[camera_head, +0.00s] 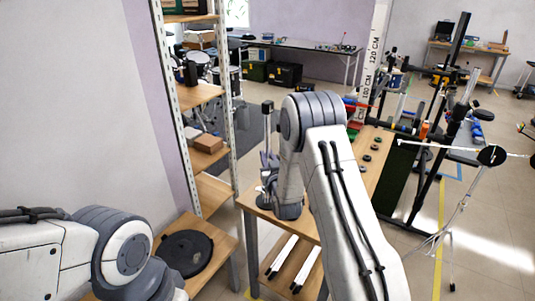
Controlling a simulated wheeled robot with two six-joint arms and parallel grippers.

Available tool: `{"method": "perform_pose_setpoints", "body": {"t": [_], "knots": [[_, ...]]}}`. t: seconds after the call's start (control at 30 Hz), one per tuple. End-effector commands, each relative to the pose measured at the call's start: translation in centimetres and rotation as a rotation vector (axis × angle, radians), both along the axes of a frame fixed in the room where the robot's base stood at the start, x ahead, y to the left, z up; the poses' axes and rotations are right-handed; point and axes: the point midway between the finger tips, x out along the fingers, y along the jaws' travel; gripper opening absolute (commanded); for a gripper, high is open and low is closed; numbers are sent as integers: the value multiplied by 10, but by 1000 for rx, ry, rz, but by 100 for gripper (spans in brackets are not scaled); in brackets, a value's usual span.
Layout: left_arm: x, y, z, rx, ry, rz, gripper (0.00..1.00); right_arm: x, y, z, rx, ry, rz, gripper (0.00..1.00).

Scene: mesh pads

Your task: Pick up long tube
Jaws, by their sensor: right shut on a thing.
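My right arm reaches over the wooden table in the middle, and its grey gripper (268,172) is above the table's left end. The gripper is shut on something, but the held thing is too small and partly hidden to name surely. A narrow upright grey piece with a dark top (267,122) rises at the gripper; I cannot tell whether it is held. Two long white tubes with black ends, one on the left (283,256) and one on the right (307,267), lie on the table's lower shelf. My left arm shows at lower left; its gripper is out of view.
A shelf rack (229,120) stands left of the table, with a round black disc (185,253) on a low board. Small dark rings (366,157) lie on the table (375,185). Stands and a tripod (452,215) crowd the right. Floor at lower right is mostly clear.

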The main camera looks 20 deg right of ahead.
Motion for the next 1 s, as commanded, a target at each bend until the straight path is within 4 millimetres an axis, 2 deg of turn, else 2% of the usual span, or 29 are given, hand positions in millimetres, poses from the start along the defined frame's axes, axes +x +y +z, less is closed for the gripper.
{"method": "perform_pose_setpoints", "body": {"t": [0.67,0.87,1.0], "knots": [[0,0,0,0,0,0,50,1,0,6,-1,-5,0,0],[0,0,-3,0,0,0,50,1,0,26,-1,-9,0,0],[0,0,-5,0,0,0,50,1,0,49,-1,-9,0,0]]}}
